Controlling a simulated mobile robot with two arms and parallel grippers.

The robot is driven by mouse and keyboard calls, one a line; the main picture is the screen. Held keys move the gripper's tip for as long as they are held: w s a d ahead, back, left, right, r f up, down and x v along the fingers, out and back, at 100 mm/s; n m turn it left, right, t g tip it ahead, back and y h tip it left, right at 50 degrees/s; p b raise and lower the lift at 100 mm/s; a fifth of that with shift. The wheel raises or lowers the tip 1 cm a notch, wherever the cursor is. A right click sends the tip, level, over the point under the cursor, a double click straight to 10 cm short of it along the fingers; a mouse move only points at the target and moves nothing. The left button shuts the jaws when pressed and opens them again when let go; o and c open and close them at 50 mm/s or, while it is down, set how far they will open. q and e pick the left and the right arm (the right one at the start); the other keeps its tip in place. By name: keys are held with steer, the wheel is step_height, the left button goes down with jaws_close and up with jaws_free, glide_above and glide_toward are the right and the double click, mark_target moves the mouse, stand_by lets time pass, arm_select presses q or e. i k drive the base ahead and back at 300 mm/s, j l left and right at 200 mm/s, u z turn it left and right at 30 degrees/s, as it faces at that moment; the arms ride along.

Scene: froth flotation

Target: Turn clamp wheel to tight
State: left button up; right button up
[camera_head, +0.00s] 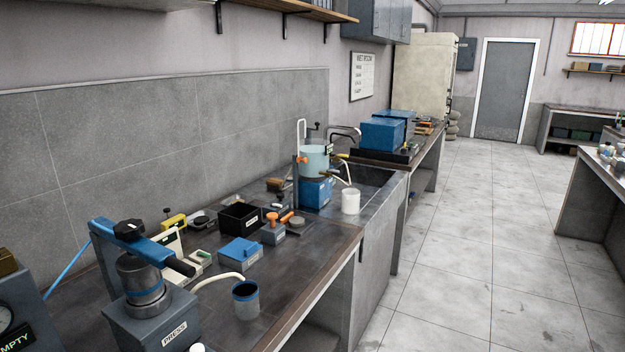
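A grey device labelled PRESS (158,325) stands at the near left of the bench. A steel cylinder (143,285) with a dark band sits in it, under a blue arm (150,247) that ends in a black grip. A black lobed knob (130,230) sits on top of the blue arm and looks like the clamp wheel. I cannot tell from this view whether it is tight or loose. Neither of my grippers shows in the head view.
A blue box (240,251), a black tray (240,217) and a flotation cell (314,165) stand farther back. The floor (450,260) right of the bench is clear.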

mark_target(132, 228)
steer(key=k+j+z, duration=0.2)
steer(key=k+j, duration=0.45)
steer(key=k, duration=0.1)
